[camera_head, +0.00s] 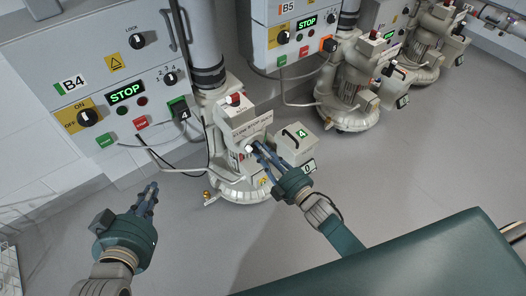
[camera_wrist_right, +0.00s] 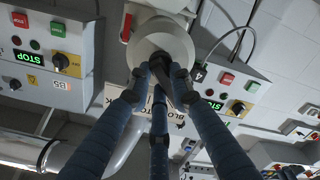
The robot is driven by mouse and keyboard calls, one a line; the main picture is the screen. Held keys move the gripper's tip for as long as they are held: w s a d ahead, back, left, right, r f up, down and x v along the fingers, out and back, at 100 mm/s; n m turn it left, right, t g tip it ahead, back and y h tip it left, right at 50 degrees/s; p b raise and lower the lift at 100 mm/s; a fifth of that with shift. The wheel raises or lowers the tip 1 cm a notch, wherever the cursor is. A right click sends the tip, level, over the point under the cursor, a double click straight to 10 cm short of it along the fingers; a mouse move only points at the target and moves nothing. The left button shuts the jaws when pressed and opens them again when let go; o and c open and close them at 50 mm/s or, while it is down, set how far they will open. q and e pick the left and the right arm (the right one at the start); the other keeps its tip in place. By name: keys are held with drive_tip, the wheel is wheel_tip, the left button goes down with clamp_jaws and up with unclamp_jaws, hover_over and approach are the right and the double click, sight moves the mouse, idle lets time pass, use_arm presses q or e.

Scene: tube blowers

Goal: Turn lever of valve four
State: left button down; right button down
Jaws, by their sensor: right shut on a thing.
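Valve four is the white blower valve (camera_head: 235,185) beside cabinet B4, with a box bearing a green 4 label (camera_head: 302,134). My right gripper (camera_head: 256,150) reaches its front from the lower right. In the wrist view my right gripper's (camera_wrist_right: 162,78) blue fingers are shut around a dark lever (camera_wrist_right: 163,61) at a round white fitting (camera_wrist_right: 165,38). The fingers hide part of the lever, so its exact angle is unclear. My left gripper (camera_head: 149,189) hangs empty over the floor at lower left; its fingers point up and lie close together.
Cabinet B4 (camera_head: 60,60) has a lit STOP display (camera_head: 125,92), knobs and buttons. Cabinet B5 (camera_head: 270,60) and more blowers (camera_head: 350,85) stand to the right. A green padded surface (camera_head: 420,262) fills the lower right. Grey floor between is clear.

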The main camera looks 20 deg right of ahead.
drive_tip(key=shift+w+r, duration=0.1)
drive_tip(key=shift+r, duration=0.15)
drive_tip(key=c, duration=1.5)
unclamp_jaws()
drive_tip(key=shift+c, duration=0.2)
drive_tip(key=shift+a, duration=0.1)
drive_tip(key=shift+f, duration=0.1)
drive_tip(key=v, duration=1.2)
